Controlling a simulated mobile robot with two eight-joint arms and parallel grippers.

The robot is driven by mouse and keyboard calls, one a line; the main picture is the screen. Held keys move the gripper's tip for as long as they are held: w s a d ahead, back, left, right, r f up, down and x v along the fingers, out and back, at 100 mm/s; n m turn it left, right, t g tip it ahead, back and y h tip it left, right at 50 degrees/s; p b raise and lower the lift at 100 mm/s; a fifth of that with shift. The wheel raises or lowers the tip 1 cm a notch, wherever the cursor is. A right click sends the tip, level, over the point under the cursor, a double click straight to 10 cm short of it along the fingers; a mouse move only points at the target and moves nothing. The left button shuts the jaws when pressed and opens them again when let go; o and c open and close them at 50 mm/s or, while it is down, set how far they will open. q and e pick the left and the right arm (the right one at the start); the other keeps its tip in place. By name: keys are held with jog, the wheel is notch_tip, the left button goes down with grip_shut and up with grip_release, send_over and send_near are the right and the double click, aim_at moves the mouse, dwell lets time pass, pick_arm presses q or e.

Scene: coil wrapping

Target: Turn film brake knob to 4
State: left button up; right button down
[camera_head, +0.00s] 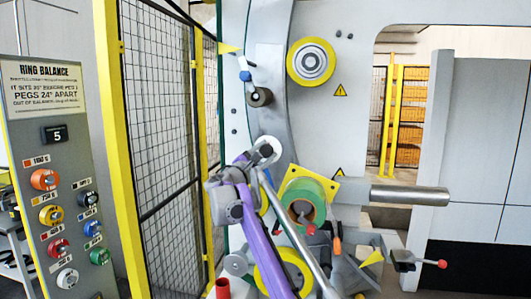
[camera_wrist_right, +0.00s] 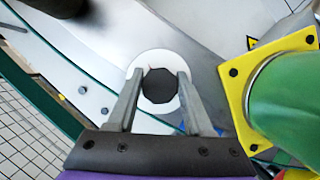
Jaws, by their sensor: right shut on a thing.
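The film brake knob (camera_wrist_right: 159,86) is a dark, many-sided knob at the centre of a round white dial (camera_wrist_right: 158,56) on the grey machine face. My right gripper (camera_wrist_right: 161,76) has one finger on each side of the knob and is shut on it. In the head view, the white dial (camera_head: 270,144) shows just beyond my right gripper (camera_head: 262,154), which partly covers it. I cannot read any numbers on the dial or see a clear pointer. My left gripper is not in view.
A green roll on a yellow square flange (camera_head: 322,187) is close to the right of my right gripper. A yellow-rimmed roller (camera_head: 311,62) is above. A panel with coloured knobs (camera_head: 50,165) and a yellow-framed mesh fence (camera_head: 160,120) stand at left.

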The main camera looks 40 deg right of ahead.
jog(key=shift+m, duration=0.7)
jog(key=shift+r, duration=0.1)
jog(key=shift+c, duration=1.5)
grip_release()
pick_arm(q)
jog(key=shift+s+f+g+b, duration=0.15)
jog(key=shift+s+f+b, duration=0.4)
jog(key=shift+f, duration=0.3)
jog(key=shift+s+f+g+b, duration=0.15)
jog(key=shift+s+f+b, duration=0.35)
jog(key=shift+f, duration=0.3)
pick_arm(e)
jog(key=v, duration=1)
jog(key=shift+a, duration=0.4)
